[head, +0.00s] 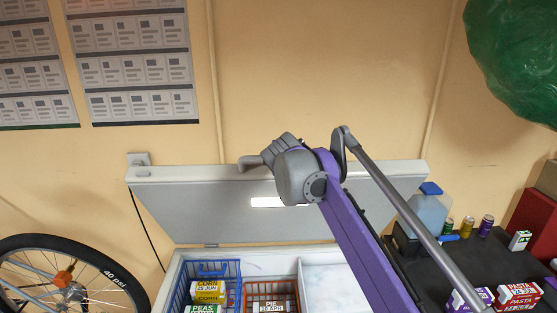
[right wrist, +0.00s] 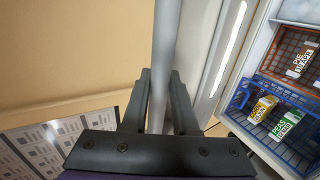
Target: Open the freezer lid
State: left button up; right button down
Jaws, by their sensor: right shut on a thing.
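The white freezer lid (head: 215,203) stands raised, tilted up near the back wall, with its pale inner face and a bright light strip showing. The chest freezer (head: 236,255) below is open and shows baskets inside. My right gripper (head: 264,157) is at the lid's upper edge, at the end of my purple arm. In the right wrist view its two dark fingers (right wrist: 160,103) are shut on a pale grey bar (right wrist: 166,45) along the edge of the lid (right wrist: 204,60). The arm covers part of the lid. My left gripper is not in view.
A blue basket (head: 234,272) and an orange basket (head: 270,287) hold food cartons. A dark surface (head: 445,262) at right carries a jug (head: 428,212), cans and boxes. A bicycle wheel (head: 25,270) stands left; a green bag (head: 515,60) is upper right.

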jog(key=c, duration=0.7)
grip_release()
jog(key=shift+f, duration=0.1)
jog(key=v, duration=1.1)
jog(key=shift+w, duration=0.1)
jog(key=s+d+f+m+g, duration=0.2)
jog(key=s+d+f+m, duration=0.2)
jog(key=s+f, duration=0.7)
jog(key=s+d+f+m+g, duration=0.2)
jog(key=s+d+f+m, duration=0.3)
jog(key=s+f+m, duration=0.3)
jog(key=s+d+f+m+g, duration=0.2)
jog(key=s+d+f+m, duration=0.2)
jog(key=s+f, duration=1)
jog(key=shift+s+d+f+m+g, duration=0.15)
jog(key=shift+f+m, duration=0.35)
jog(key=shift+f, duration=0.75)
jog(key=shift+d+f+m+g, duration=0.1)
jog(key=shift+f+m+g, duration=0.3)
jog(key=shift+f, duration=0.9)
